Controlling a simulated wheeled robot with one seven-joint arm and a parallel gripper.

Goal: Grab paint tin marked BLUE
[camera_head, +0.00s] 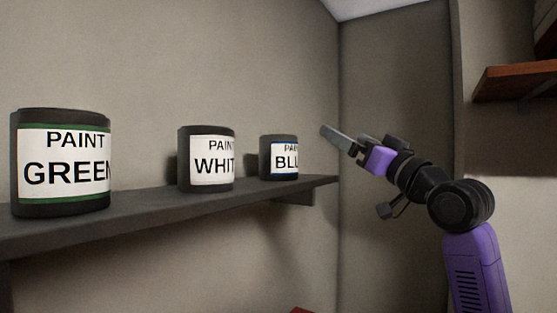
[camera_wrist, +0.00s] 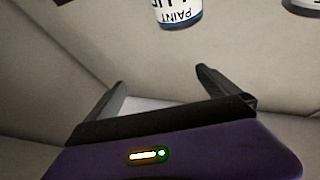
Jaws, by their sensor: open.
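The paint tin marked BLUE (camera_head: 279,158) is a dark tin with a white label, standing upright near the right end of the grey shelf in the head view. In the wrist view the BLUE tin (camera_wrist: 178,12) shows upside down at the top edge, partly cut off. My gripper (camera_head: 338,139) is to the right of the tin, apart from it, and points left. In the wrist view my gripper (camera_wrist: 160,88) has its two fingers spread wide with nothing between them. The tin lies beyond the fingers.
The WHITE tin (camera_head: 207,158) and the larger-looking GREEN tin (camera_head: 61,163) stand to the left on the same shelf (camera_head: 140,202). A wall corner is behind my gripper. A brown shelf (camera_head: 515,80) is at the upper right.

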